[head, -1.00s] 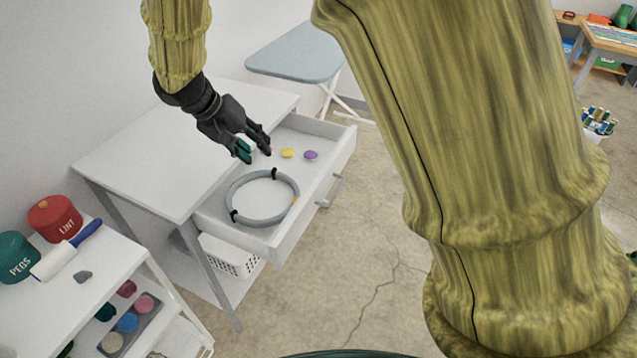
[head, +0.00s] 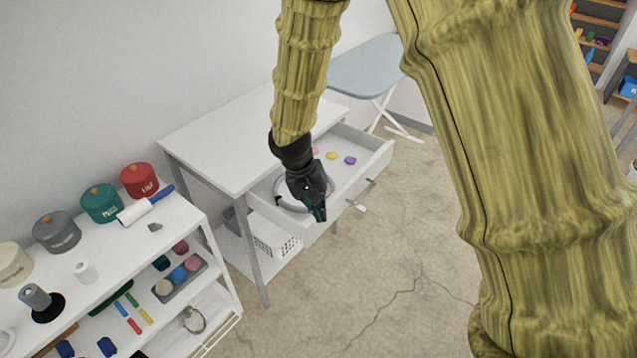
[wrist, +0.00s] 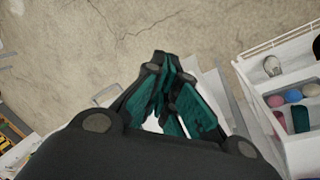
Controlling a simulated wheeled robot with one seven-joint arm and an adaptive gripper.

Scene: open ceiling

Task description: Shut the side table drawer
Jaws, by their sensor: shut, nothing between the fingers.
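The white side table (head: 222,135) stands against the wall with its drawer (head: 350,187) pulled out. The drawer front carries a grey bar handle (head: 361,196). My gripper (head: 318,215) is shut and empty, pointing down over the drawer's near-left front corner in the head view. I cannot tell whether it touches the drawer front. In the wrist view the closed teal fingers (wrist: 166,62) hang over the floor, with a pale edge of furniture behind them.
Small discs, including a yellow one (head: 331,156) and a purple one (head: 350,160), lie in the drawer. A white basket (head: 277,242) sits on the shelf below. A white shelf unit (head: 190,222) with canisters stands at left. The floor (head: 390,270) before the drawer is clear.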

